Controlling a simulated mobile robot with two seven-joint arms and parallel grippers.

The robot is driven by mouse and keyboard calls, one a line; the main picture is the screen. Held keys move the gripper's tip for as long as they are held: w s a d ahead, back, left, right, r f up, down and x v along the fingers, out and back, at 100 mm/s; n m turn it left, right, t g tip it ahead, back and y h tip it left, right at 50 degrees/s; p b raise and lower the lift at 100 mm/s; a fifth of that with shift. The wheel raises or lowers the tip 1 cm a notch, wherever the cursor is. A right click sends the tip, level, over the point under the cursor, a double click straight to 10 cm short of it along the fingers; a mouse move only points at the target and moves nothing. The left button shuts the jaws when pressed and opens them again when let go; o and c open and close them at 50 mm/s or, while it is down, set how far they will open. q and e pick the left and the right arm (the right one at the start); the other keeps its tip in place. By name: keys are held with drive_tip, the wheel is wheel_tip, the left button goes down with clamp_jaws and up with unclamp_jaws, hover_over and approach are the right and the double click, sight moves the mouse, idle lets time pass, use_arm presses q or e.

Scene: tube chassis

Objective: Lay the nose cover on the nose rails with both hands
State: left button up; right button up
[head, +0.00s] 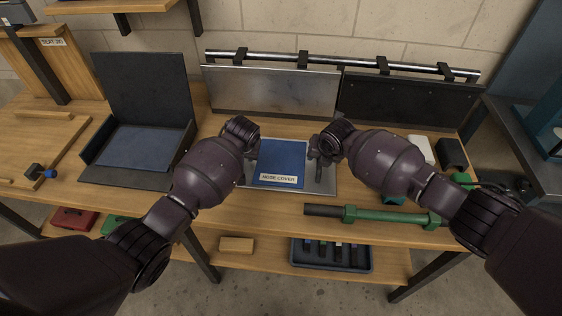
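A flat blue panel (281,158) lies in the middle of the bench on a grey plate (328,188). A label reading NOSE COVER sits at its front edge. My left gripper (249,170) points down at the panel's left side, mostly hidden behind my wrist and forearm. My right gripper (318,174) points down at the panel's right side, with its fingers partly in view. I cannot tell whether either is touching or gripping the panel. No part is marked as nose rails; a green and dark tube piece (390,217) lies along the front right of the bench.
A black stand with a blue pad (135,147) is at the left. Metal and black panels (275,88) stand under a clamped bar at the back. White and black blocks (420,150) sit at the right. A lower shelf holds a tool tray (330,267).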

use_arm(q)
drive_tip(key=shift+w+f, duration=0.1)
drive_tip(key=shift+f, duration=0.2)
use_arm(e)
drive_tip(key=shift+w+a+f, duration=0.1)
drive_tip(key=shift+f, duration=0.2)
use_arm(q)
clamp_jaws()
use_arm(e)
clamp_jaws()
